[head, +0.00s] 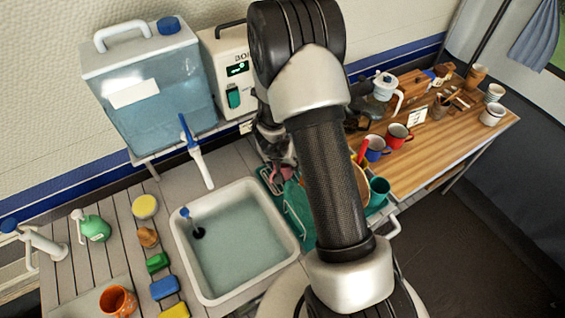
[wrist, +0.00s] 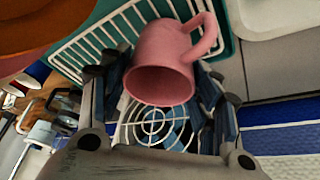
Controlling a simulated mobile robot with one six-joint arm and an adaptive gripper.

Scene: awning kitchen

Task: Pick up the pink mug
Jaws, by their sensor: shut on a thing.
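The pink mug (wrist: 165,50) sits between the fingers of my gripper (wrist: 160,88) in the wrist view, with its open rim facing the camera and its handle at the upper right. My gripper is shut on the mug. In the head view a small pink part of the mug (head: 283,173) shows below my gripper (head: 274,155), beside the sink; my arm hides much of this area. A white wire dish rack (wrist: 88,50) over a teal tray lies behind the mug. I cannot tell whether the mug still touches the rack.
The sink (head: 240,245) is left of my arm. A water container (head: 150,95) and a white dispenser (head: 232,75) stand behind. Red mug (head: 397,137), blue mug (head: 375,150) and teal cup (head: 380,190) are right of my arm. An orange mug (head: 118,300) stands front left.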

